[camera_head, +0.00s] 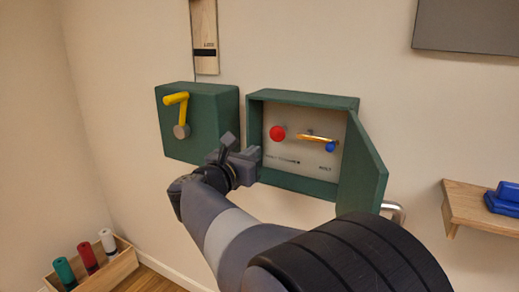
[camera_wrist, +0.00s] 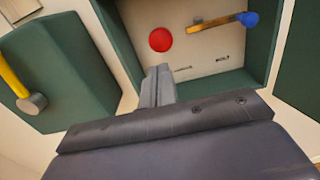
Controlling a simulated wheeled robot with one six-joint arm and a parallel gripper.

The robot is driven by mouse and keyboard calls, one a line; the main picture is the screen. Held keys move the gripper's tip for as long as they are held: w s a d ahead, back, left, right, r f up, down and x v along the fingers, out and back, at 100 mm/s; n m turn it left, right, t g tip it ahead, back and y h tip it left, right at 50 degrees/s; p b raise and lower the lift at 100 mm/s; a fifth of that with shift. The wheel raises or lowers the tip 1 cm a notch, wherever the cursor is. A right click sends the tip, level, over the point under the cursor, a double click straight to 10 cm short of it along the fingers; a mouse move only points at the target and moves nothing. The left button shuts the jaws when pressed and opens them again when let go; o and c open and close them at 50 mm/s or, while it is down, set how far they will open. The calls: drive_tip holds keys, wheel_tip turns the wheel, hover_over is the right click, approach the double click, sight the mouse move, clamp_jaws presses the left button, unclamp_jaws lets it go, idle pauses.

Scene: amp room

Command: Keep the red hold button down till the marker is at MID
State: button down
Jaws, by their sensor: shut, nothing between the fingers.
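The red button (camera_head: 277,132) is a round knob on the pale back panel inside an open green box (camera_head: 303,98) on the wall. It also shows in the wrist view (camera_wrist: 160,40), just beyond my fingertips. My gripper (camera_head: 228,148) is shut and empty, in front of the box's lower left side. In the wrist view its fingers (camera_wrist: 160,72) end below the button, with a visible gap in the picture. MID is not in view.
Beside the button is a brass latch bar (camera_head: 317,138) with a blue knob (camera_head: 331,147). The box door (camera_head: 362,168) stands open at right. A closed green box (camera_head: 207,125) with a yellow lever (camera_head: 176,105) is at left. A wooden shelf (camera_head: 464,205) juts out at right.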

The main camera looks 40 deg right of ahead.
drive_tip(key=shift+v, duration=1)
